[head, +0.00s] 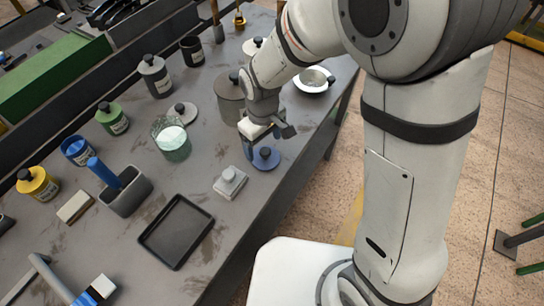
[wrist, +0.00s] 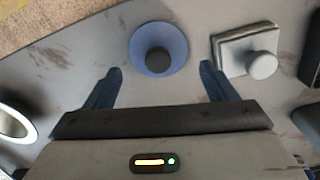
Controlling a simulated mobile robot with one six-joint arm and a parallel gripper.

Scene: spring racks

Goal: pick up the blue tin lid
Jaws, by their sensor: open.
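The blue tin lid (head: 266,163) lies flat on the grey bench near its right edge, with a dark round knob on top. In the wrist view the lid (wrist: 150,35) is just beyond the fingertips and roughly centred between them. My gripper (head: 272,136) is above the bench, right beside the lid in the head view. In the wrist view my gripper (wrist: 160,69) has its two blue fingers wide apart with nothing between them. The open blue tin (head: 77,151) stands at the left of the bench, without a lid.
A pale block with a round knob (head: 230,181) sits close left of the lid; in the wrist view the block (wrist: 247,50) is near the right finger. A lidded grey pot (head: 229,97) and a white bowl (head: 313,81) stand behind. A black tray (head: 176,232) lies in front.

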